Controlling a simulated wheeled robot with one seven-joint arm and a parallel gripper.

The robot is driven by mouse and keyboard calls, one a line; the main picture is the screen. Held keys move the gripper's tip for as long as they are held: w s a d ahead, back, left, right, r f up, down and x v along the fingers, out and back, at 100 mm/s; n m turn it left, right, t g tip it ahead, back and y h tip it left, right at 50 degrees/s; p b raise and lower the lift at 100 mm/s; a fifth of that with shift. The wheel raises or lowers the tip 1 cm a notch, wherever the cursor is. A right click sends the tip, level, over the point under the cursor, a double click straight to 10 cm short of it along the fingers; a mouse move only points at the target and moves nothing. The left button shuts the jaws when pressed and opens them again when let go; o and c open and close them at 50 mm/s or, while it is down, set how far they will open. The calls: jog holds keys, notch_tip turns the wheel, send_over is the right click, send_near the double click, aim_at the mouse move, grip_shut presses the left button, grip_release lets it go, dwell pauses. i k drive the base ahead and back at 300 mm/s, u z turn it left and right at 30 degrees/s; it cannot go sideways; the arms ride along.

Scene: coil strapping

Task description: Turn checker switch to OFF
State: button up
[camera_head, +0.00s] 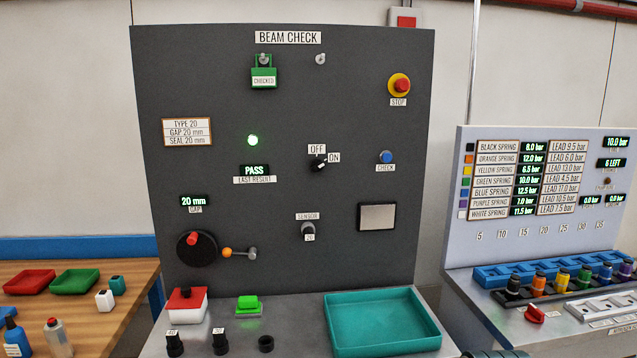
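The checker switch (318,164) is a black rotary knob in the middle of the dark BEAM CHECK panel (360,100). An OFF label (317,149) sits just above it and an ON label (334,157) to its upper right. A pale pointer mark on the knob seems to lean toward ON, but it is too small to be sure. A green lamp (253,140) is lit, and the display (254,170) below it reads PASS.
Near the switch are a blue CHECK button (386,157), a SENSOR knob (308,229) and a red STOP button (400,86). A crank dial (196,249) is at lower left. A teal tray (425,341) lies on the bench. The space before the switch looks clear.

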aim_at(317, 165)
jog(key=k, duration=0.45)
jog(key=u, duration=1.35)
jog(key=i, duration=1.8)
jog(key=z, duration=1.35)
